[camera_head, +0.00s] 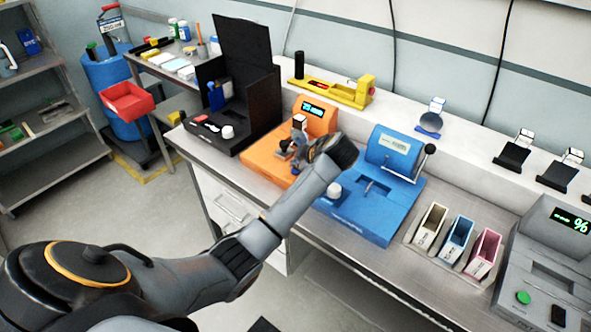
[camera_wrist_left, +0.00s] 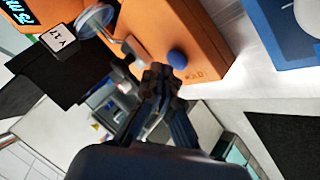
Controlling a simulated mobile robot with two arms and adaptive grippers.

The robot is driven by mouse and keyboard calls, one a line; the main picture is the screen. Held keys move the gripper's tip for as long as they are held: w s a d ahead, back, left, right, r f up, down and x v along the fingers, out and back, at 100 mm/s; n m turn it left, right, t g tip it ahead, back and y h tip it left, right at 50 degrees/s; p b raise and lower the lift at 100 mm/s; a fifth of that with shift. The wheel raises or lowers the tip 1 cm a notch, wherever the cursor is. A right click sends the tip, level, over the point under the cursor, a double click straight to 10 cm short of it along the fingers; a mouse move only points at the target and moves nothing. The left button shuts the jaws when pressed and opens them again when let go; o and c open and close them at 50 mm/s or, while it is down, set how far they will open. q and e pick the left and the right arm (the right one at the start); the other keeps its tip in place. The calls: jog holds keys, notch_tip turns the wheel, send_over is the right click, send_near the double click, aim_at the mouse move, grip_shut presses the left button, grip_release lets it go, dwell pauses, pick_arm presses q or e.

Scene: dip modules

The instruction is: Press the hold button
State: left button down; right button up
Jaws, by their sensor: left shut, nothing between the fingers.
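The orange device (camera_head: 262,160) stands on the bench, with a lit green display (camera_head: 313,109) at its back. In the left wrist view, a round blue button (camera_wrist_left: 177,59) sits on the orange housing (camera_wrist_left: 215,42) beside partly covered lettering that seems to read HOLD. My left gripper (camera_head: 286,149) is over the orange device. In the left wrist view, its fingers (camera_wrist_left: 160,76) are shut and empty, with the tips close beside the blue button; I cannot tell whether they touch it. In the head view I cannot clearly make out the button. My right gripper is not in view.
A blue device (camera_head: 360,212) with a black-knobbed lever stands right of the orange one. A black open case (camera_head: 262,108) is on its left. A yellow fixture (camera_head: 335,92) stands on the shelf behind. Small coloured bins (camera_head: 458,240) and a grey device (camera_head: 540,275) are farther right.

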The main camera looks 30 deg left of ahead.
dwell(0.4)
pick_arm(q)
jog(key=shift+f+b, duration=0.3)
jog(key=shift+f, duration=0.2)
dwell(0.4)
jog(key=shift+r+p, duration=0.4)
jog(key=shift+r, duration=0.15)
notch_tip(320, 180, up, 6)
jog(key=p, duration=0.4)
jog(key=shift+p, duration=0.4)
jog(key=shift+f, duration=0.1)
